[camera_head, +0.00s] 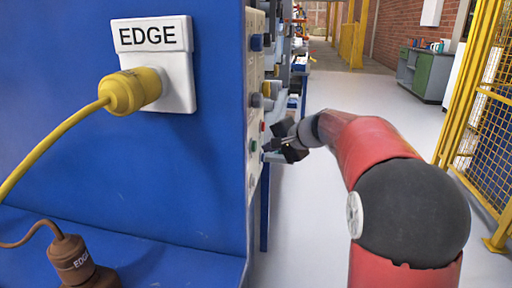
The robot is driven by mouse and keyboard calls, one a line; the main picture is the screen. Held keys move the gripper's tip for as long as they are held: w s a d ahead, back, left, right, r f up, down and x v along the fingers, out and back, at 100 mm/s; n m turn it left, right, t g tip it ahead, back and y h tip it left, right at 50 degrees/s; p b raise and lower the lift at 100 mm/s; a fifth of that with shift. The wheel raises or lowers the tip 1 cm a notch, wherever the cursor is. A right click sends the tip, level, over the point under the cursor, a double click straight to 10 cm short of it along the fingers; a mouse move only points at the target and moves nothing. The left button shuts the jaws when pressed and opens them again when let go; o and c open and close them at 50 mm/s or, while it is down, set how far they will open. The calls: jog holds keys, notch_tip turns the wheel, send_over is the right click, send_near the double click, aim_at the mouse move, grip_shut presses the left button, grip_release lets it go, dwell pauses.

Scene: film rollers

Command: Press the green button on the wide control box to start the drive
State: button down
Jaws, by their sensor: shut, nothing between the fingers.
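The beige control box (255,95) is seen almost edge-on along the right end of the blue panel. Its face points right, with several knobs and buttons in a column. A small green button (253,146) shows low on that face. A small red button (262,127) sits just above and to its right. My gripper (268,147) is shut and empty, at the end of my red and black arm. It points left toward the lower part of the box, close to the green button's height. I cannot tell whether the fingertips touch the face.
A yellow plug (132,91) sits in a white socket marked EDGE on the blue panel (120,190). A yellow mesh fence (485,120) stands at right. A green cabinet (425,73) stands behind. The pale floor between is clear.

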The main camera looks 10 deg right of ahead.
jog(key=shift+a, duration=0.1)
jog(key=shift+w+a, duration=0.1)
jog(key=shift+a, duration=0.2)
jog(key=shift+w+a, duration=0.15)
jog(key=shift+a, duration=0.35)
dwell(1.0)
jog(key=shift+d, duration=0.1)
jog(key=shift+s+d+b, duration=0.25)
jog(key=shift+d+b, duration=0.1)
jog(key=shift+d, duration=0.4)
jog(key=d, duration=0.1)
jog(key=s+d+b, duration=0.1)
jog(key=d, duration=0.2)
jog(key=shift+s+d, duration=0.3)
jog(key=shift+d, duration=0.1)
dwell(0.4)
